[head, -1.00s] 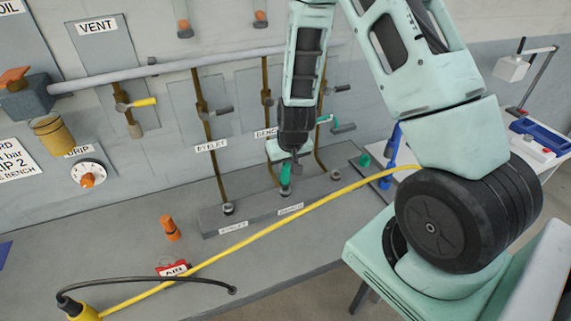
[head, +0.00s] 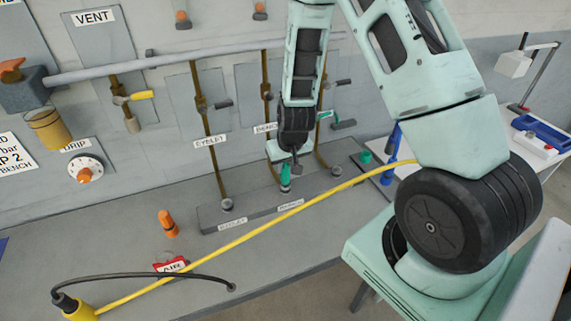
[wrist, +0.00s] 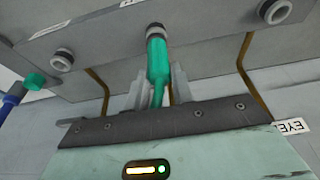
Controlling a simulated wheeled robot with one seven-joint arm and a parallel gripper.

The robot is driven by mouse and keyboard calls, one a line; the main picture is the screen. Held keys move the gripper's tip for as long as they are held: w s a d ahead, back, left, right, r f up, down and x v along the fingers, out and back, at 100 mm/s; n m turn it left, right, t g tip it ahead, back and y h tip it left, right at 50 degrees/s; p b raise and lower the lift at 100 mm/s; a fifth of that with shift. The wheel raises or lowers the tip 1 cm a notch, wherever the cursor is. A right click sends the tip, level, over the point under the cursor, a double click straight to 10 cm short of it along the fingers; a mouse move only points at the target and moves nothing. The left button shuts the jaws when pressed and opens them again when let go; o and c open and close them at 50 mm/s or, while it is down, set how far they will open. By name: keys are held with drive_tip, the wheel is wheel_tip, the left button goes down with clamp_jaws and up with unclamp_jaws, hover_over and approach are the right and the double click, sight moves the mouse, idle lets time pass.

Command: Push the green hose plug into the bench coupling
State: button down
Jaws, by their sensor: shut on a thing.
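The green hose plug (head: 285,176) is in my gripper (head: 291,165), upright over the block marked BENCH (head: 262,213). In the wrist view the plug (wrist: 158,65) runs between my gripper's fingers (wrist: 157,88), which are closed around it. Its far end meets the dark, grey-rimmed bench coupling (wrist: 155,31). The plug and coupling look in line and touching; I cannot tell how deep the plug sits.
A yellow hose (head: 245,223) crosses the bench in front. An orange plug (head: 167,223) and a red AIR tag (head: 172,265) are further left.

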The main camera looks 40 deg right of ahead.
drive_tip(key=shift+f, duration=0.2)
drive_tip(key=c, duration=1.1)
unclamp_jaws()
drive_tip(key=shift+r, duration=0.1)
drive_tip(key=shift+r+p, duration=1.85)
drive_tip(key=shift+r, duration=0.6)
